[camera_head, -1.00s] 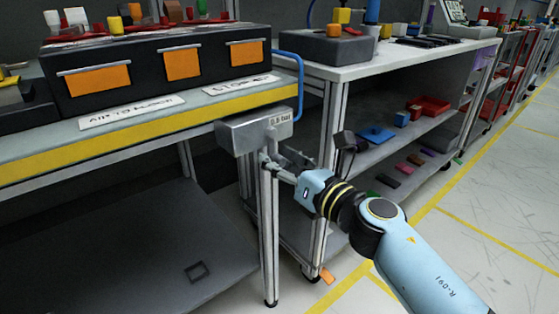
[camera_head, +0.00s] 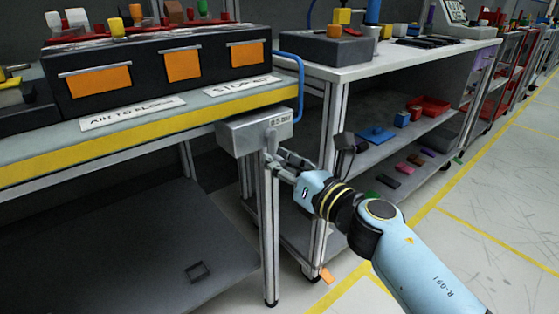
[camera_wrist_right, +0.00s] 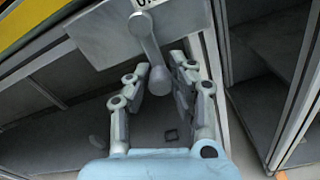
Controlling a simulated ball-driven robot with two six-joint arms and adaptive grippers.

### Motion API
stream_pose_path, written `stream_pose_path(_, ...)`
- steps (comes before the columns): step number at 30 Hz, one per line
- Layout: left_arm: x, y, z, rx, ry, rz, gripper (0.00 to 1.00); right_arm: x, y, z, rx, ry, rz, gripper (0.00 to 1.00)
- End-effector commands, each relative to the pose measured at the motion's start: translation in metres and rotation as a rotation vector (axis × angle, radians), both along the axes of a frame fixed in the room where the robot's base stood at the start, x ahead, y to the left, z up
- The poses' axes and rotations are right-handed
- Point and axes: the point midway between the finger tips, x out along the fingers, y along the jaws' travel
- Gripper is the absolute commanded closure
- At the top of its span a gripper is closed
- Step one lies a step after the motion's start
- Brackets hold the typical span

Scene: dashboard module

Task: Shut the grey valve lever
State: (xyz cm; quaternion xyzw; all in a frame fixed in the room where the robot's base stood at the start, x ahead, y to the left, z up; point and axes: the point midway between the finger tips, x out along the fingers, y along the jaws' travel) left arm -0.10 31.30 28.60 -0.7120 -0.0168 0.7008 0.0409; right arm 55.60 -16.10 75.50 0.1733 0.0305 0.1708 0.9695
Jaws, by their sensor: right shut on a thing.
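The grey valve box (camera_head: 240,136) hangs at the right front corner of the bench, under its yellow edge. The grey valve lever (camera_head: 271,140) hangs down from the box's front. In the right wrist view the lever (camera_wrist_right: 149,48) runs from a round pivot down to a rounded end between my fingers, leaning slightly right. My right gripper (camera_head: 277,160) comes in from the lower right, just below the box. In the right wrist view my right gripper (camera_wrist_right: 163,76) is shut on the lever's lower end. The fingers partly hide the lever in the head view. My left gripper is out of view.
The bench edge (camera_head: 110,146) is just above the valve box. A metal bench leg (camera_head: 270,235) stands below it. A blue hose (camera_head: 299,85) curves beside the bench. A shelved cart (camera_head: 420,60) stands to the right. The floor at right is clear.

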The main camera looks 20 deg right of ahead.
Motion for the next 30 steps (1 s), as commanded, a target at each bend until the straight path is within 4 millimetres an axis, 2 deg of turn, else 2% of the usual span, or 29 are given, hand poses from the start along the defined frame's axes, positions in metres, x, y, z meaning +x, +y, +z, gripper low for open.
stream_pose_path(8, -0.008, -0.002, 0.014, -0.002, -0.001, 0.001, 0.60, -0.003, 0.008, 0.004, 0.159, 0.059, -0.001, 1.00)
stream_pose_path(12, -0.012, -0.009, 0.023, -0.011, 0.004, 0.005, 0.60, -0.005, 0.014, 0.006, 0.280, 0.102, -0.001, 1.00)
stream_pose_path(17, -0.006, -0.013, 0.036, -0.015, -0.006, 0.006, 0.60, -0.008, 0.021, 0.010, 0.423, 0.154, -0.002, 1.00)
stream_pose_path(24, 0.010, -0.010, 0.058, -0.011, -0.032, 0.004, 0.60, -0.011, 0.029, 0.017, 0.638, 0.233, -0.002, 1.00)
stream_pose_path(30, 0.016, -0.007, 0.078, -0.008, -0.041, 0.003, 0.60, -0.013, 0.035, 0.024, 0.815, 0.298, -0.001, 1.00)
